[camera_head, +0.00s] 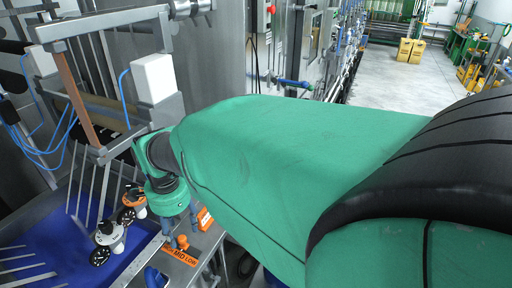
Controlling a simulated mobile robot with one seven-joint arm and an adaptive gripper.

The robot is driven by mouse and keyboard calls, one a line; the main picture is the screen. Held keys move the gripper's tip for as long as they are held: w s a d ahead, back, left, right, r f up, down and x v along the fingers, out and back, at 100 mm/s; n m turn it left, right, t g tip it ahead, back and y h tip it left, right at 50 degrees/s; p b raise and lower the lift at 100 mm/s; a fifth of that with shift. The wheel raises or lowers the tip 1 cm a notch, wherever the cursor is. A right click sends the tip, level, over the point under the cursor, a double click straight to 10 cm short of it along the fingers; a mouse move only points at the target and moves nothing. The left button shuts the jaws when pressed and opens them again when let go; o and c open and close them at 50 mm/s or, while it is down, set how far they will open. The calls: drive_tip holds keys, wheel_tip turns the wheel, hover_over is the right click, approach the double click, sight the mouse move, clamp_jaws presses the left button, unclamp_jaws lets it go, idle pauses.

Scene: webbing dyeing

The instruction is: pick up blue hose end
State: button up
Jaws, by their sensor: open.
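My green arm stretches from the right across the picture and ends in a wrist above the machine's metal ledge. My gripper (182,230) is small and partly hidden below the wrist; its two grey-blue fingers point down and stand apart, near an orange fitting (183,244) on the ledge. A blue piece (155,278), which looks like the blue hose end, sits at the bottom edge of the picture, below and left of my gripper. It appears apart from the fingers. Its lower part is cut off by the frame.
A tank of blue dye (60,250) lies left of the ledge, with metal rods above it. An orange label (182,257) is on the ledge. Thin blue tubes (40,150) hang at left. Open floor (385,75) lies behind.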

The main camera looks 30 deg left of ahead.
drive_tip(key=p, duration=0.1)
hover_over(152, 273)
wheel_tip(152, 273, down, 4)
drive_tip(key=f, duration=0.1)
drive_tip(key=shift+d+r+m+h, duration=0.15)
drive_tip(key=shift+r+m+h, duration=0.1)
drive_tip(key=shift+m+h, duration=0.05)
drive_tip(key=shift+f+p, duration=0.35)
drive_tip(key=shift+f, duration=3.95)
drive_tip(key=shift+f, duration=0.1)
drive_tip(key=shift+f+p, duration=0.35)
drive_tip(key=shift+f, duration=2.15)
clamp_jaws()
drive_tip(key=shift+r, duration=0.15)
